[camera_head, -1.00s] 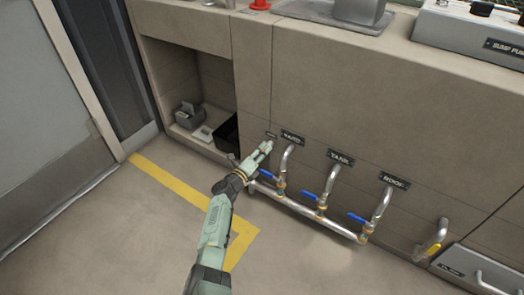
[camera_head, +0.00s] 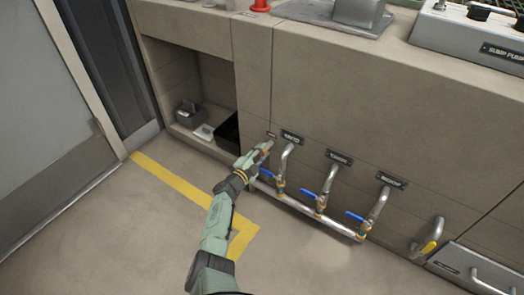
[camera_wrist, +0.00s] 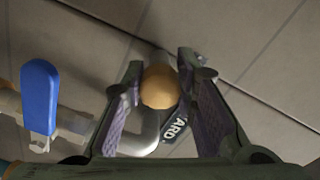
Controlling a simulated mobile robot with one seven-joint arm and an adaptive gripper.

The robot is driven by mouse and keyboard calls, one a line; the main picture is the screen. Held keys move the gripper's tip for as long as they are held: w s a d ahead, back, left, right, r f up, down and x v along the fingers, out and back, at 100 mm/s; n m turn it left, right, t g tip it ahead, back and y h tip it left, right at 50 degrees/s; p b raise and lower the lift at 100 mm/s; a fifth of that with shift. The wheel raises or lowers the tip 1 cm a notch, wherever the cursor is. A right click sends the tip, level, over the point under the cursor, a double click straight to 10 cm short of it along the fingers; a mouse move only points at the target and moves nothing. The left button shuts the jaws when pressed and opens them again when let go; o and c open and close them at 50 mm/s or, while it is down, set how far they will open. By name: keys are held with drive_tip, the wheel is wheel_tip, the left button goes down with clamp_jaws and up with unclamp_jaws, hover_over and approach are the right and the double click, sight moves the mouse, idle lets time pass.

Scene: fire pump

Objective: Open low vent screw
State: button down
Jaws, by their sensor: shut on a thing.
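My gripper (camera_head: 262,152) is at the low front panel, at the left end of the pipe row. In the wrist view a round brass-orange knob, the low vent screw by its look (camera_wrist: 160,87), sits between the two fingers, and my gripper is shut on it. In the head view the fingers largely hide the screw. A bent silver pipe (camera_wrist: 143,138) passes just behind the knob in the wrist view, with a dark label (camera_wrist: 178,128) beside it.
Several silver pipes with blue valve levers (camera_head: 321,200) run right of my gripper along a low manifold (camera_head: 300,210). An open recess (camera_head: 207,80) with a black bin (camera_head: 228,133) lies left. The floor in front is clear.

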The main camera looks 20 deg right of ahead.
drive_tip(key=n+p, duration=0.1)
drive_tip(key=n, duration=0.4)
drive_tip(key=shift+n, duration=0.4)
idle(0.3)
drive_tip(key=c, duration=1.3)
unclamp_jaws()
drive_tip(key=shift+s+a+f, duration=0.1)
drive_tip(key=shift+s+a, duration=0.15)
drive_tip(key=shift+a, duration=0.1)
drive_tip(key=shift+v, duration=3.3)
drive_tip(key=shift+s, duration=0.1)
